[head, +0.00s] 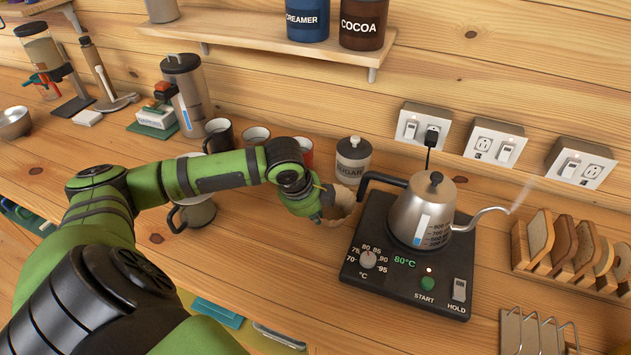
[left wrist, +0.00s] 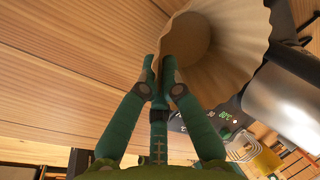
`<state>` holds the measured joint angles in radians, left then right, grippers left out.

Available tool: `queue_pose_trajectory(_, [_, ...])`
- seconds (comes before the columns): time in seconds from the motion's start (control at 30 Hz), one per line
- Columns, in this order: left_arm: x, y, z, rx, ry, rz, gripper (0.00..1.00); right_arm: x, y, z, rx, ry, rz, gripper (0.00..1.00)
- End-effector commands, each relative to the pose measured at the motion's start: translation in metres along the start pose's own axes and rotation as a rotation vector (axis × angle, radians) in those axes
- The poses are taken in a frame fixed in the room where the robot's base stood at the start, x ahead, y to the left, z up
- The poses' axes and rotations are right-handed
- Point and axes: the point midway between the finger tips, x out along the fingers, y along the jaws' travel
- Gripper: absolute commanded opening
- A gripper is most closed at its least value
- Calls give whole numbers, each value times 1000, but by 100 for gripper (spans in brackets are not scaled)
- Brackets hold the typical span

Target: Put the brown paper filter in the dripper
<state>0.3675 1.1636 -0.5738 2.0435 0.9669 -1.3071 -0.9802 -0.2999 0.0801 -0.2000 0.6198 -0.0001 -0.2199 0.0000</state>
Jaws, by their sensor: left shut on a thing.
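The brown paper filter (head: 340,206) is a pale, fluted cup held off the counter, just left of the kettle base. My left gripper (head: 318,200) is shut on its rim. In the left wrist view the closed fingertips (left wrist: 166,72) pinch the wall of the filter (left wrist: 235,45), whose wide, wavy mouth opens to the upper right. A pale vessel with a dark handle (head: 198,214) stands under my left forearm, which hides its upper part; a light rim shows above the arm. It looks like the dripper on its server, but I cannot tell surely. My right gripper is out of view.
A steel gooseneck kettle (head: 422,212) steams on its black base (head: 385,262) close right of the filter. A sugar jar (head: 352,160) and several mugs stand behind my arm. A toast rack (head: 570,255) is at the right.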

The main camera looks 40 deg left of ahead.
Motion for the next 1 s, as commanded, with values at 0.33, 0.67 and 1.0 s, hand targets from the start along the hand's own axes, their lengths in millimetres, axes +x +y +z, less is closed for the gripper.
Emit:
queue_pose_trajectory(0.33, [-74,-28,0,-1,-1,-10,0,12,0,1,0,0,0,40])
queue_pose_trajectory(0.67, [-131,-48,0,-2,1,-4,0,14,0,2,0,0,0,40])
queue_pose_trajectory(1.0, [-140,-50,-3,-18,-6,0,0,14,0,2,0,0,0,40])
